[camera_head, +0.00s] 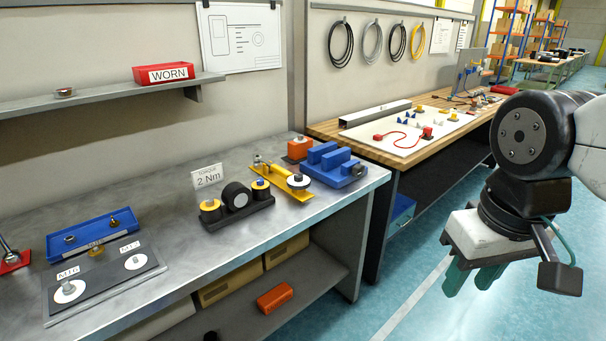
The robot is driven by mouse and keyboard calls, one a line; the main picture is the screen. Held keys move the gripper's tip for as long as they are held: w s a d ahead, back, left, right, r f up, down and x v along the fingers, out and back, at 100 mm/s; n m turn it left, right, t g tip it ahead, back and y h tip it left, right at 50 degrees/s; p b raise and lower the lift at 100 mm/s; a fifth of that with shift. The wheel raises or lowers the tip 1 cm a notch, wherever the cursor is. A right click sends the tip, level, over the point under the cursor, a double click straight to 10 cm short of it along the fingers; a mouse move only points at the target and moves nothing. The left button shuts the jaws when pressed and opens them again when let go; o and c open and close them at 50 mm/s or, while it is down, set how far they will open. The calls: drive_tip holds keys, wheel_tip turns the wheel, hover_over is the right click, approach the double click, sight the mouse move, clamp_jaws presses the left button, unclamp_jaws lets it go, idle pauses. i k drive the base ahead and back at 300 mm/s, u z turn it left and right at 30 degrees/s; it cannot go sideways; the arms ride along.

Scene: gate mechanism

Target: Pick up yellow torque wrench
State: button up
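My gripper (470,282) hangs at the right, over the floor in front of the benches, well apart from the yellow piece. Its two teal fingers point down, with a gap between them and nothing held.
A black block with rollers (239,197) stands close left of the yellow piece, a blue fixture (335,167) close right, an orange block (299,148) behind. A blue tray (92,234) and grey plate (104,285) lie left. A wooden bench (330,128) stands beyond. The floor is clear.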

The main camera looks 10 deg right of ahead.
sight(258, 159)
drive_tip(key=z, duration=0.5)
drive_tip(key=i, duration=0.65)
drive_tip(key=z, duration=0.55)
drive_tip(key=i, duration=0.7)
drive_tip(key=u, duration=0.85)
drive_tip(key=i, duration=0.75)
drive_tip(key=u, duration=0.75)
